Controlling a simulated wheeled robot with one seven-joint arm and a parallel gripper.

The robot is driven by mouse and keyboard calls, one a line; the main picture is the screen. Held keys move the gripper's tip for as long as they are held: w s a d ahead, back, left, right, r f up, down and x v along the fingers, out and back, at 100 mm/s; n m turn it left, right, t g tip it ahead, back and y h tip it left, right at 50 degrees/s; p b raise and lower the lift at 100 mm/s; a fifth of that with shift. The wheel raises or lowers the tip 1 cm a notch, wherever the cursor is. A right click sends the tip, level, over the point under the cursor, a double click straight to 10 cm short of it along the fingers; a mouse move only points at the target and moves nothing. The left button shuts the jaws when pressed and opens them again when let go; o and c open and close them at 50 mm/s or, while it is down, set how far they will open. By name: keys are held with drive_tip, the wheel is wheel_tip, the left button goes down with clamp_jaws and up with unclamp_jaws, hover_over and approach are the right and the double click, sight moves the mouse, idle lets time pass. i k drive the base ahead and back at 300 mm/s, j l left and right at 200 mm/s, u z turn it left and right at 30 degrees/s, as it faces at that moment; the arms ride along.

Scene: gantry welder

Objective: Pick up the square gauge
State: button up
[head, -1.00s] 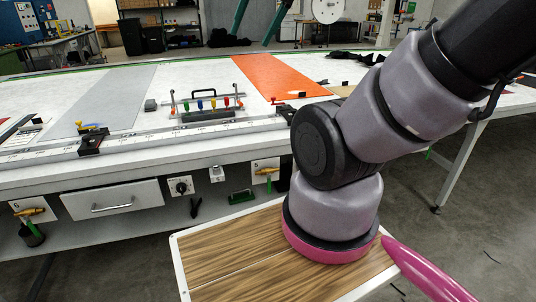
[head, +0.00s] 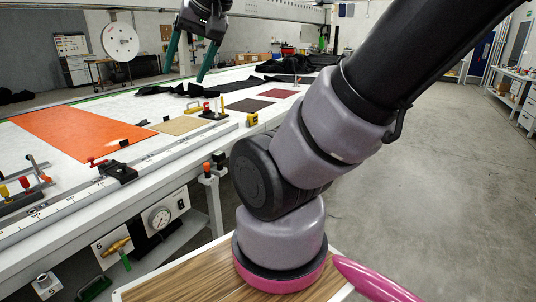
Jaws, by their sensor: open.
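My gripper (head: 186,74) hangs over the far part of the long white table (head: 66,143), at the top of the head view. Its two green fingers point down, spread apart, with nothing between them. I cannot pick out the square gauge for certain. A small dark block (head: 124,143) lies on the orange sheet (head: 78,135), but it is too small to identify. A black and yellow item (head: 252,119) sits at the table's near edge, well in front of the gripper.
A clamp with a red handle (head: 118,171) sits on the long rail (head: 70,196). Dark cloth (head: 168,90) lies crumpled beyond the orange sheet. Tan, black and maroon pieces lie farther along. A gauge panel (head: 160,217) hangs below the edge. The floor (head: 430,170) at right is clear.

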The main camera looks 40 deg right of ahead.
sight(219, 156)
drive_tip(key=z, duration=0.65)
drive_tip(key=i+j+z, duration=0.15)
drive_tip(key=j+z, duration=0.2)
drive_tip(key=i+j+z, duration=0.15)
drive_tip(key=j+z, duration=0.15)
drive_tip(key=i+j+z, duration=0.1)
drive_tip(key=j+z, duration=0.25)
drive_tip(key=j, duration=0.1)
